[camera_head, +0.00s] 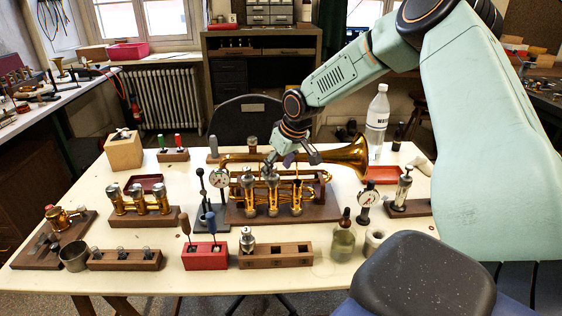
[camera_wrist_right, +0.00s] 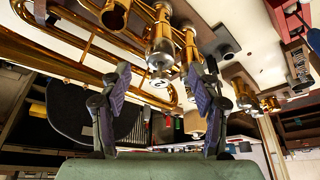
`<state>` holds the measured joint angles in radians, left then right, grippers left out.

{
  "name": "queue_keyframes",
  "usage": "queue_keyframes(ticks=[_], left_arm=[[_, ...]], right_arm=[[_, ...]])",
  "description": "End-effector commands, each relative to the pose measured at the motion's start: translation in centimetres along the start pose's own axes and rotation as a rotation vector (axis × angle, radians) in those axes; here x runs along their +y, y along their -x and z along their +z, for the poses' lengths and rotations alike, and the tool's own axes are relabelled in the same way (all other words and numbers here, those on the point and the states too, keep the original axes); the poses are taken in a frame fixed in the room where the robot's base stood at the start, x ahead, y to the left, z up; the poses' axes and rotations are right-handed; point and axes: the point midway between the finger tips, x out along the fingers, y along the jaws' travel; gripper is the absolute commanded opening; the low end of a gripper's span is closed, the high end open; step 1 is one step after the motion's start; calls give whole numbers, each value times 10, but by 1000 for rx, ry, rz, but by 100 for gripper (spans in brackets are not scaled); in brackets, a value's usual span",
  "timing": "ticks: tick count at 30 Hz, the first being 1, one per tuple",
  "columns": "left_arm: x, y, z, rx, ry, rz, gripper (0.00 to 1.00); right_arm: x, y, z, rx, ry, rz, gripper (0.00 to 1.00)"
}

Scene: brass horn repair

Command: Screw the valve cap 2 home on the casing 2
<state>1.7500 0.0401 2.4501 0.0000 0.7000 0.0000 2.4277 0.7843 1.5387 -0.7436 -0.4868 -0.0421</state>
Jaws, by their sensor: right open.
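The brass horn (camera_head: 345,155) lies on a wooden stand (camera_head: 235,214) in the middle of the table, with its three casings upright in front. The middle casing, casing 2 (camera_head: 273,197), also shows in the right wrist view (camera_wrist_right: 161,50). A silver cap, seemingly valve cap 2 (camera_wrist_right: 159,80), sits on its end; I cannot tell how far it is screwed on. My right gripper (camera_head: 290,163) is just above the casings. In the wrist view its open fingers (camera_wrist_right: 158,95) stand on either side of the cap, apart from it. My left gripper is not in view.
A dial gauge (camera_head: 219,179) and dark lever tool stand left of the horn, another gauge (camera_head: 368,198) right. In front are a red screwdriver block (camera_head: 205,258), a wooden block (camera_head: 290,257) and an oil bottle (camera_head: 342,240). A brass valve set (camera_head: 140,203) stands left.

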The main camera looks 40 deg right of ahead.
Motion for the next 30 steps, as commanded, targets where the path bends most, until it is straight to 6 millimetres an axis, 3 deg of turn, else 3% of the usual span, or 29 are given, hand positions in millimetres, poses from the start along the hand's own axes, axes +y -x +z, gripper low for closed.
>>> queue_keyframes(ticks=[1,7,19,30], left_arm=[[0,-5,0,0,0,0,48],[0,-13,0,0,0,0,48],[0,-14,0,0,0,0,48],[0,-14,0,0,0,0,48]], right_arm=[[0,-11,2,-4,1,2,62],[0,-32,1,-2,2,2,62],[0,-38,0,0,1,0,62],[0,-38,0,0,1,0,32]])
